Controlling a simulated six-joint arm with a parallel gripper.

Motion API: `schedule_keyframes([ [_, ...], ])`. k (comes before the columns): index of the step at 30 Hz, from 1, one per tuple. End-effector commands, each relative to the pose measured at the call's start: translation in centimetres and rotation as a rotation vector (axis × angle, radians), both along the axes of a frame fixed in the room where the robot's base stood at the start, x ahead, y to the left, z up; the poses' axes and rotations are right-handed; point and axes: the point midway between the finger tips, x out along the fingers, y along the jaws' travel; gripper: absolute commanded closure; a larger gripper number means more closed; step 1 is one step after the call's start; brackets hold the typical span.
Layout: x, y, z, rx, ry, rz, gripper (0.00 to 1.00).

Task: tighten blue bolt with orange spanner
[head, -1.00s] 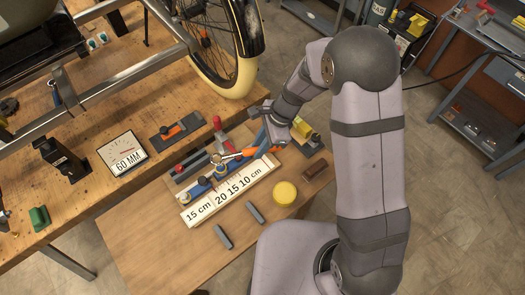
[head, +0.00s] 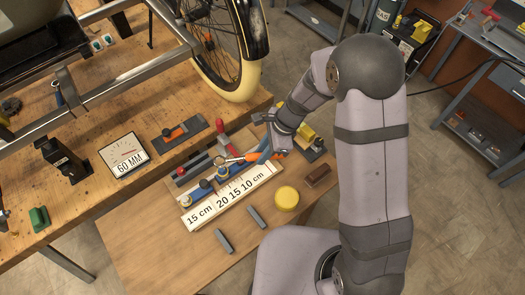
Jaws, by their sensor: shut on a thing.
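My gripper (head: 264,149) is at the back right of the tool rack on the low wooden table, shut on an orange-handled spanner (head: 250,157). The spanner's pale metal end points left over the rack's back part. The fingers and my wrist hide part of the handle. A blue rail (head: 208,189) with several small round pieces runs along the rack, behind a white strip (head: 232,196) marked in centimetres. A small blue piece (head: 58,97) is on the trike frame (head: 110,85) at upper left. I cannot tell for sure which blue piece is the bolt.
A red-handled tool (head: 220,127) lies behind the rack. A yellow round tin (head: 286,198), a brown block (head: 317,176) and two grey bars (head: 257,217) lie in front. A 60 MM plate (head: 124,157) and black stand (head: 62,160) are on the workbench. The low table's front left is clear.

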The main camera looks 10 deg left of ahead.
Motion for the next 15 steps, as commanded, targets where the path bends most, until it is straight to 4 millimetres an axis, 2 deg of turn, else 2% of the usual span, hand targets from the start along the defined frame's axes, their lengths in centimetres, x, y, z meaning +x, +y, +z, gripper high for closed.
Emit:
schedule_keyframes([
  [6, 0.0, 0.0, -2.0, 0.0, -0.001, 0.0, 1.0],
  [15, 0.1, 0.0, -3.5, 0.0, -0.002, -0.001, 1.0],
])
